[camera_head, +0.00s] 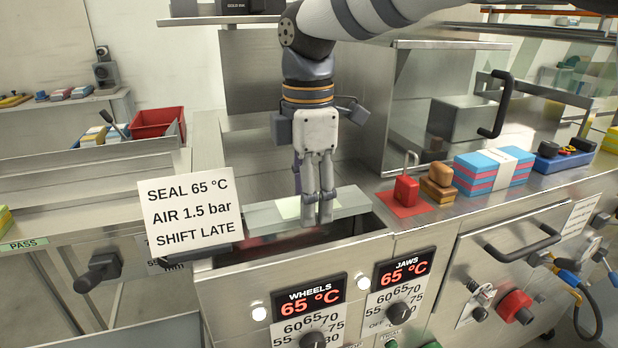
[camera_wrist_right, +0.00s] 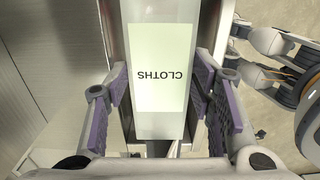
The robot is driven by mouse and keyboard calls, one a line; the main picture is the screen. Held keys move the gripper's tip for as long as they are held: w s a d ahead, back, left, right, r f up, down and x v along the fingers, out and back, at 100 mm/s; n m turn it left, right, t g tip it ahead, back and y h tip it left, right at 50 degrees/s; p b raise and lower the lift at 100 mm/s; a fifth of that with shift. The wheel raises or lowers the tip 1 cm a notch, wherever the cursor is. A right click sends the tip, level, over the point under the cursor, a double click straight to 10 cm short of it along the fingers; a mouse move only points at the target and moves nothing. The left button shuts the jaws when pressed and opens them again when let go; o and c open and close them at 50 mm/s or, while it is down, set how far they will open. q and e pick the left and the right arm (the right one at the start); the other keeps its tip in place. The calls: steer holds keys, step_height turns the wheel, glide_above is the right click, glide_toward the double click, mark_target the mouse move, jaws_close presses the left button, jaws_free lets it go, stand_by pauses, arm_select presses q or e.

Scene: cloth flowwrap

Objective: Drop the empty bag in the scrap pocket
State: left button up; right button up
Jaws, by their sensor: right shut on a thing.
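A pale, nearly see-through bag (camera_head: 345,203) stretches flat across an opening in the steel bench. In the right wrist view the bag (camera_wrist_right: 162,18) is a long pale strip with a label reading CLOTHS, upside down. My right gripper (camera_head: 318,222) points down at the bag's near edge and is shut on it, one finger on each side in the wrist view. My left gripper (camera_wrist_right: 240,52) shows at the right of the wrist view, its fingers apart and empty. No pocket marked scrap can be made out.
A sign (camera_head: 190,215) stands left of the opening. A red bin (camera_head: 157,122) stands at the back left. Temperature dials are on the front panel.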

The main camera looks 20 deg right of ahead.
steer(key=shift+f, duration=0.15)
steer(key=o, duration=0.8)
steer(key=shift+c, duration=0.2)
step_height(320, 180, up, 12)
stand_by(0.4)
